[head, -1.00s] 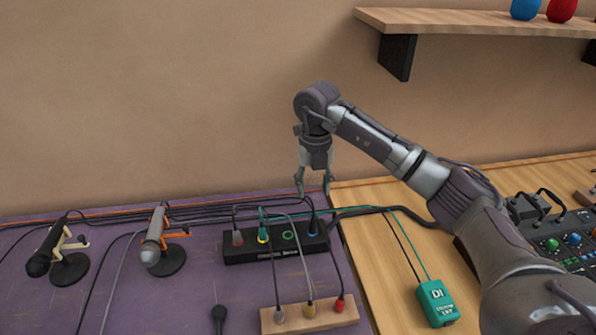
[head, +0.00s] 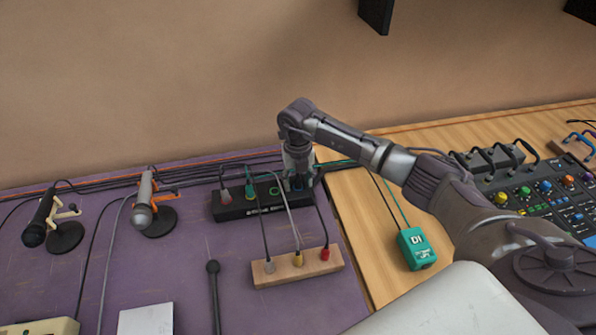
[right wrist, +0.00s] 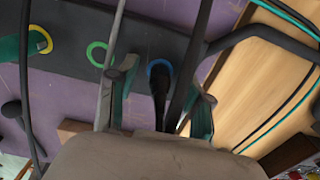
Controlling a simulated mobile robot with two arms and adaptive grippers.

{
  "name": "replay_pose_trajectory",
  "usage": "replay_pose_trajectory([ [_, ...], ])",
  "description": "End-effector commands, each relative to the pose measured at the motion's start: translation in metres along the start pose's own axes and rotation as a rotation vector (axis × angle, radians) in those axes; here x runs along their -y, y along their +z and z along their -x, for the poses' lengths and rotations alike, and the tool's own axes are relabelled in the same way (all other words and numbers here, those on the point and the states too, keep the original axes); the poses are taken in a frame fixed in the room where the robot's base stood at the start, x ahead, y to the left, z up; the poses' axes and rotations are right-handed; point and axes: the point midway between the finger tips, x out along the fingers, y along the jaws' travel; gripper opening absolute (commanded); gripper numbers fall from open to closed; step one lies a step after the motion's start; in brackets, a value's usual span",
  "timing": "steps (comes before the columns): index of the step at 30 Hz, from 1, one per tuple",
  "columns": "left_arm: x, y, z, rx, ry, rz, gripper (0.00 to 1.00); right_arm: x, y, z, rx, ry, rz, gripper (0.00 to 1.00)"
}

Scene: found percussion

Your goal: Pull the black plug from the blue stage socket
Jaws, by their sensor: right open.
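The black stage box (head: 235,212) lies at the back of the purple surface. Its blue-ringed socket (right wrist: 152,66) shows in the right wrist view, with the black plug (right wrist: 160,82) seated in it. My right gripper (head: 298,182) points down over the right end of the box and partly hides this socket in the head view. In the right wrist view my right gripper (right wrist: 162,90) is open, one finger on each side of the black plug; whether they touch it I cannot tell. My left gripper is out of view.
Beside the blue socket is an empty green-ringed socket (right wrist: 98,54), then a yellow-ringed one (right wrist: 41,39) with a green plug. Cables run close around the gripper. A wooden block (head: 310,265) with several plugs stands in front. A teal DI box (head: 416,249) is at right.

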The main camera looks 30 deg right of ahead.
Motion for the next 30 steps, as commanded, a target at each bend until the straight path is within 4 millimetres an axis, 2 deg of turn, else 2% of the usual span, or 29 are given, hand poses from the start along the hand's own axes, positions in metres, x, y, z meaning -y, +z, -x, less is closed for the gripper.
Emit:
replay_pose_trajectory([
  [8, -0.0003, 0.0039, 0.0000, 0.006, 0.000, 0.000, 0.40, 0.0000, -0.0001, -0.0015, 0.000, 0.000, 0.000, 0.50],
  [17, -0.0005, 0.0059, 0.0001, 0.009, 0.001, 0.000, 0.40, -0.0001, -0.0001, -0.0014, 0.000, 0.000, 0.000, 0.00],
  [30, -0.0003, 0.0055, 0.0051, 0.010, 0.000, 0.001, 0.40, -0.0001, 0.0000, 0.0057, 0.000, 0.001, 0.000, 0.00],
])
